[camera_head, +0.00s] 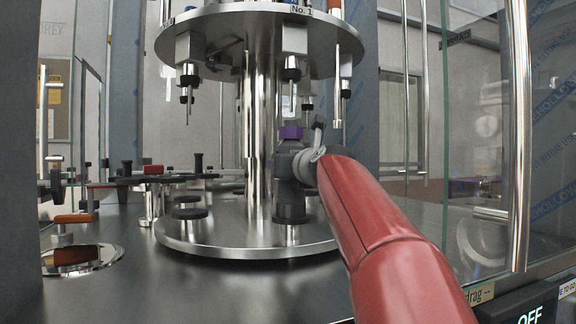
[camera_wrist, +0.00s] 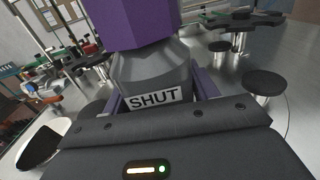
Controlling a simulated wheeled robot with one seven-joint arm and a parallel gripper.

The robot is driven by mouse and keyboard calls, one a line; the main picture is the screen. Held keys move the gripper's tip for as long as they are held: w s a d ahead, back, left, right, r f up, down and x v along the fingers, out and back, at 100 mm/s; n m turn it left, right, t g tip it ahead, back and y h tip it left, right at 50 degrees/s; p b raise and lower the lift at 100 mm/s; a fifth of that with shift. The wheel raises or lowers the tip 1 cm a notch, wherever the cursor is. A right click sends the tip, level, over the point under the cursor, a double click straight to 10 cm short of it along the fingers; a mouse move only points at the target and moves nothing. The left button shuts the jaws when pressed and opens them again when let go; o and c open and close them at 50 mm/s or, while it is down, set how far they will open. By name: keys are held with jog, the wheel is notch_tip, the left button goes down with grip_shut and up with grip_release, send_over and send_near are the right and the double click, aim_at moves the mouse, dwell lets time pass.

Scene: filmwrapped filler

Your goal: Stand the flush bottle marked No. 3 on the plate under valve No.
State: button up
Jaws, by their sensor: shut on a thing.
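A grey bottle with a purple cap (camera_head: 291,132) is in my gripper (camera_head: 297,166), among the valves of the round metal carousel. In the wrist view its purple cap (camera_wrist: 138,18) and grey shoulder (camera_wrist: 150,68) fill the top middle, between the jaws. No number on the bottle is readable. A dark body shows below the gripper, near the lower disc; I cannot tell whether the bottle touches a plate. Valves with dark nozzles (camera_head: 188,82) hang from the upper disc (camera_head: 250,22). A valve label "No. 1" (camera_head: 302,10) is at its front. Black round plates (camera_head: 188,213) stand on the lower disc (camera_head: 215,240).
A second valve nozzle (camera_head: 291,75) hangs just above the purple cap. A glass door with a metal handle (camera_head: 518,130) stands at the right. A red-handled fitting (camera_head: 73,219) and a round opening (camera_head: 85,260) are at the left. Black plates (camera_wrist: 264,83) show at right in the wrist view.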

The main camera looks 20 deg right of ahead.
jog(key=shift+f, duration=0.1)
jog(key=o, duration=1.6)
jog(key=shift+c, duration=0.2)
jog(key=shift+f, duration=0.1)
jog(key=shift+s, duration=0.1)
jog(key=s+b, duration=0.1)
jog(key=s, duration=0.6)
jog(key=shift+s+b, duration=0.35)
jog(key=shift+b, duration=0.05)
